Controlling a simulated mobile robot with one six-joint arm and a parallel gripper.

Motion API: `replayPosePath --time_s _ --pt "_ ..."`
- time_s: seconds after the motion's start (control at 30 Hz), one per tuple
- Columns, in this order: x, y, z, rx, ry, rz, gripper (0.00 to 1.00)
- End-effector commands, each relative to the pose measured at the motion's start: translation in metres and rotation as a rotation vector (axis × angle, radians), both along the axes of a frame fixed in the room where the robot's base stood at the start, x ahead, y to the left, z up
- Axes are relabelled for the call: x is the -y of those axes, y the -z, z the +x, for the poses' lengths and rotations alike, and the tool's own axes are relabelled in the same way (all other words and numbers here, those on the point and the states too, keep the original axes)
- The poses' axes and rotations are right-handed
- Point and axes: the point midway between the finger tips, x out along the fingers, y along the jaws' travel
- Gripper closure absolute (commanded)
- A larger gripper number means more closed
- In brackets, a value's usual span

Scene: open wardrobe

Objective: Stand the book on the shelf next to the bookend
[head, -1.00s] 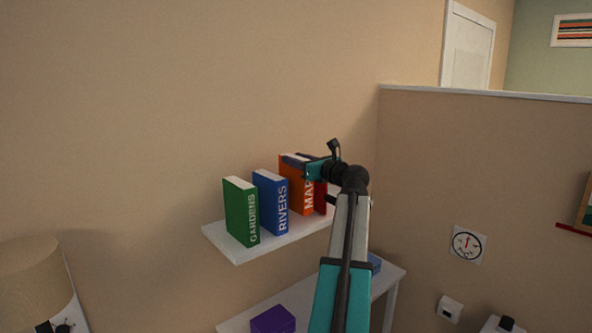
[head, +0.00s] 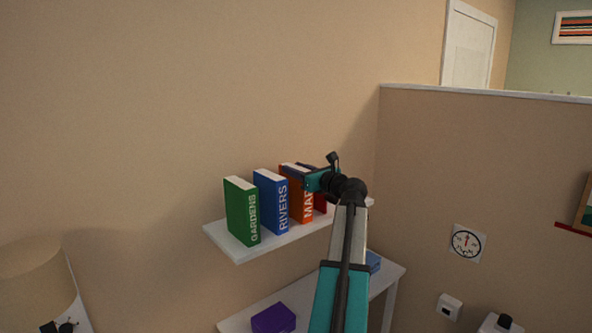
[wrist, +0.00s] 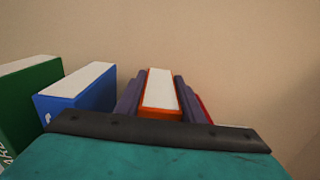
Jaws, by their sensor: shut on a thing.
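The orange book (head: 304,205), lettered "MAP" as far as I can see, is upright at the shelf (head: 238,255), between the blue book and the red bookend (head: 320,204). My gripper (head: 296,169) is shut on the orange book near its top. In the wrist view, the dark fingers (wrist: 160,84) lie on either side of the orange book (wrist: 160,92). The red bookend (wrist: 205,106) shows just right of the right finger, mostly hidden. The orange book's bottom appears at shelf level; I cannot tell whether it touches.
A blue book (head: 271,203) lettered "RIVERS" and a green book (head: 241,212) lettered "GARDENS" stand upright to the left. A gap separates the blue book from the orange one. A lower table (head: 318,304) holds a purple box (head: 273,319) and a blue item (head: 374,261).

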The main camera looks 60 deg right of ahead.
Motion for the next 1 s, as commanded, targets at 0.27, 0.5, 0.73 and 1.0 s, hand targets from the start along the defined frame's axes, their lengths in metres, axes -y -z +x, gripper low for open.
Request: replayPosePath --time_s 0.27,0.5,0.73,1.0 --pt "0.0 0.002 0.0 0.0 0.001 0.0 0.46" --pt "0.0 0.001 0.0 0.0 0.001 0.0 0.46" --pt "-0.002 0.0 -0.009 0.0 0.003 0.0 0.46" --pt "-0.014 0.001 -0.043 0.001 0.003 -0.001 0.46"
